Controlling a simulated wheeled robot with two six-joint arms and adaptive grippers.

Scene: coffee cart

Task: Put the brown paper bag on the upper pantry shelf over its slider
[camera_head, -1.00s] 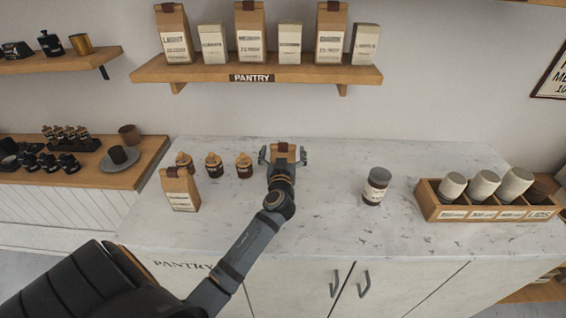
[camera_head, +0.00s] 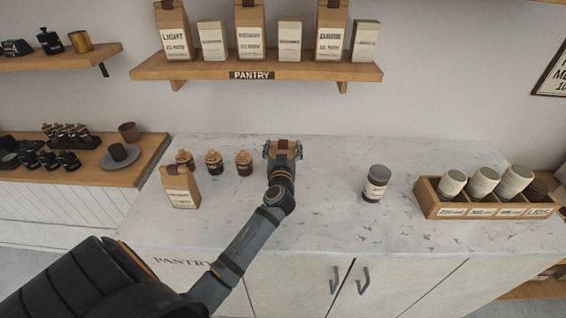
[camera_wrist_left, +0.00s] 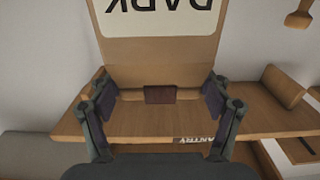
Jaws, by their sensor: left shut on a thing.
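A brown paper bag with a dark top clip shows in the head view (camera_head: 283,143) at the back of the marble counter. My left gripper (camera_head: 283,151) is shut on it and hides most of it. In the left wrist view the bag (camera_wrist_left: 158,58) fills the top, its "DARK" label upside down, with a finger on each side. The wooden pantry shelf (camera_head: 210,70) is on the wall above, with a "PANTRY" sign on its front edge. I cannot make out a slider. My right gripper is not in view.
Several bags and pale boxes (camera_head: 290,40) line the shelf, with narrow gaps. Another bag (camera_head: 181,188) and small jars (camera_head: 214,164) stand left on the counter. Counter between is clear.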

